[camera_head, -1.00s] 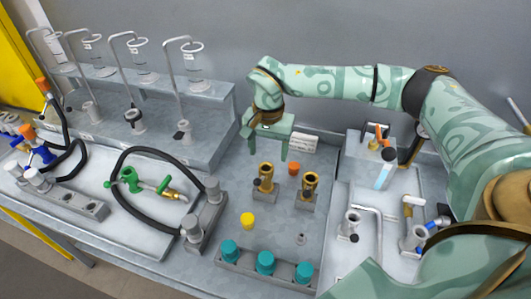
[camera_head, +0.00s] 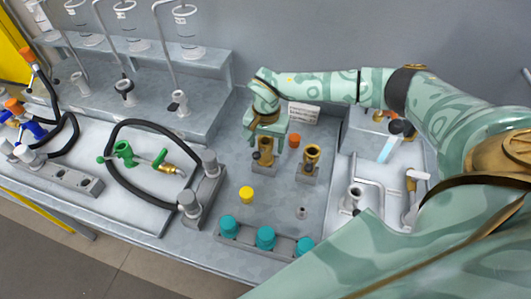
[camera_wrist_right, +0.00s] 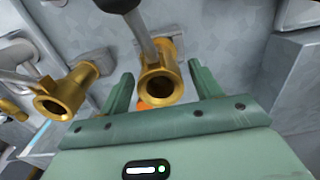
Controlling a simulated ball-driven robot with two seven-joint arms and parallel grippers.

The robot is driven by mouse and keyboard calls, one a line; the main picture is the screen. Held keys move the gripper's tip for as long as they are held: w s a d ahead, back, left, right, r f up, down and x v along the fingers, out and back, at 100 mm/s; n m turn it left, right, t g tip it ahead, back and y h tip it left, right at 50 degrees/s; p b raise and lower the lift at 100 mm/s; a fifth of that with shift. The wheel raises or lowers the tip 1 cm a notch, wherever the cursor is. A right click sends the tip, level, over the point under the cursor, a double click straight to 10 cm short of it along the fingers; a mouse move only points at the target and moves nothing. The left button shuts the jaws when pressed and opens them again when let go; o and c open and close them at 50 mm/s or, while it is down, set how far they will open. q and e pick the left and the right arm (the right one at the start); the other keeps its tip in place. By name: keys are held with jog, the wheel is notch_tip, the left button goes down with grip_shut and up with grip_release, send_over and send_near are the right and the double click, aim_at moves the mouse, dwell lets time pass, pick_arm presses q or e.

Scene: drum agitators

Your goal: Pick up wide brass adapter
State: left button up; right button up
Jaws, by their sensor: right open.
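Two brass adapters stand upright in small grey blocks on the middle panel. The left brass adapter (camera_head: 265,152) is partly covered by my right gripper (camera_head: 269,140). The right brass adapter (camera_head: 311,155) stands free beside it; I cannot tell for sure which one is the wide one. In the right wrist view, one brass adapter (camera_wrist_right: 162,80) lies between the two open fingers of my right gripper (camera_wrist_right: 160,88), with visible gaps on both sides. The other brass adapter (camera_wrist_right: 62,95) is to the left, outside the fingers. My left gripper is not in view.
An orange cap (camera_head: 294,140) sits just behind the adapters. A yellow cap (camera_head: 246,194) and teal knobs (camera_head: 265,237) are in front. A black hose loop (camera_head: 112,142) lies to the left, and a grey shelf with glass vessels (camera_head: 187,30) stands behind it.

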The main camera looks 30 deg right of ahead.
notch_tip(320, 180, down, 4)
jog(key=shift+a+r, duration=0.1)
jog(key=c, duration=1.2)
jog(key=shift+o, duration=0.2)
jog(key=shift+r, duration=0.55)
notch_tip(320, 180, up, 3)
jog(key=shift+a+f, duration=0.1)
jog(key=shift+f, duration=0.05)
jog(key=s+a+r, duration=0.1)
jog(key=r, duration=0.1)
jog(key=s+a+r+p, duration=0.1)
jog(key=r, duration=0.1)
jog(key=s+a+r, duration=0.1)
jog(key=a+r, duration=0.1)
jog(key=shift+s, duration=0.25)
jog(key=s+a+r, duration=0.1)
jog(key=s+a, duration=0.1)
jog(key=s+a+r, duration=0.1)
jog(key=a, duration=0.1)
jog(key=s+a+r, duration=0.1)
jog(key=s+a, duration=0.1)
jog(key=shift+s+a+r, duration=0.15)
jog(key=shift+s+a, duration=0.1)
jog(key=shift+s, duration=0.1)
